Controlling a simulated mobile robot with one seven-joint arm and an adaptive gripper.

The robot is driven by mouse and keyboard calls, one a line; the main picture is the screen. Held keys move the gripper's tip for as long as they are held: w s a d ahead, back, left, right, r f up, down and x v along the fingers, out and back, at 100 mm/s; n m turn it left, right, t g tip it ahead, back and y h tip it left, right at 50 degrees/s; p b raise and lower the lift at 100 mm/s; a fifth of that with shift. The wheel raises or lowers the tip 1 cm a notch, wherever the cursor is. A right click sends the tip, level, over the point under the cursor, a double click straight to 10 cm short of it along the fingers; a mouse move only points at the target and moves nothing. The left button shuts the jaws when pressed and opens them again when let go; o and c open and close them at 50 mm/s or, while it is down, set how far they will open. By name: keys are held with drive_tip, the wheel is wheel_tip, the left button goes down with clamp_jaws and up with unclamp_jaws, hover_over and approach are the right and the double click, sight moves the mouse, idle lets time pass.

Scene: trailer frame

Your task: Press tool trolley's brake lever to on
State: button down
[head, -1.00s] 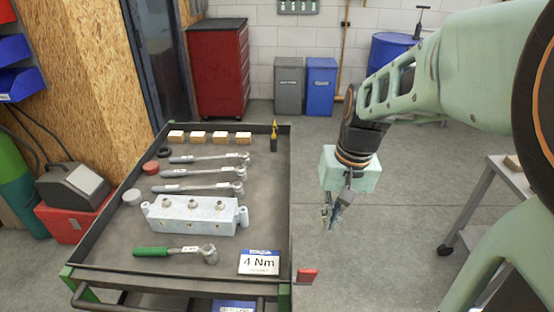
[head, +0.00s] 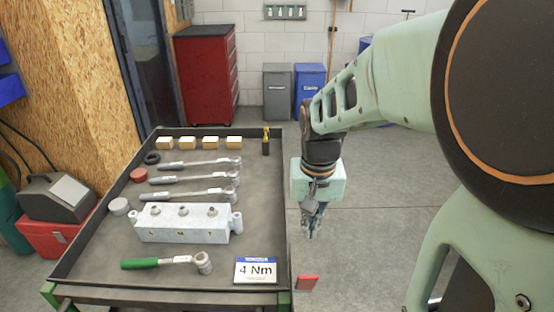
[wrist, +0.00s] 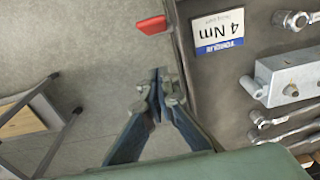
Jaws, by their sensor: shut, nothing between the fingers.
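The tool trolley (head: 66,262) stands at the left of the head view, with a dark tray top and green corners. A red lever (head: 307,282) sticks out at its near right corner; this looks like the brake lever. The red lever also shows at the top of the wrist view (wrist: 152,25), beside the trolley's edge. My gripper (head: 310,234) is shut and empty, pointing down, to the right of the trolley and beyond the lever in the head view. In the wrist view my fingertips (wrist: 161,76) are together, apart from the lever.
On the trolley lie several wrenches, a grey metal block (head: 182,224), a green-handled wrench (head: 165,262) and a "4 Nm" sign (head: 256,270). A table or cart (wrist: 28,122) stands at the left of the wrist view. The floor (head: 375,230) right of the trolley is clear.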

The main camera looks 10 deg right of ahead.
sight(302, 283)
drive_tip(key=shift+s+a+f+b, duration=0.15)
drive_tip(key=shift+s+f, duration=0.4)
drive_tip(key=shift+f, duration=0.85)
drive_tip(key=shift+s+f+b, duration=0.3)
drive_tip(key=shift+s+f, duration=0.2)
drive_tip(key=shift+f, duration=0.95)
drive_tip(key=shift+s+a+f+b, duration=0.15)
drive_tip(key=shift+s+f, duration=0.4)
drive_tip(key=shift+f, duration=0.85)
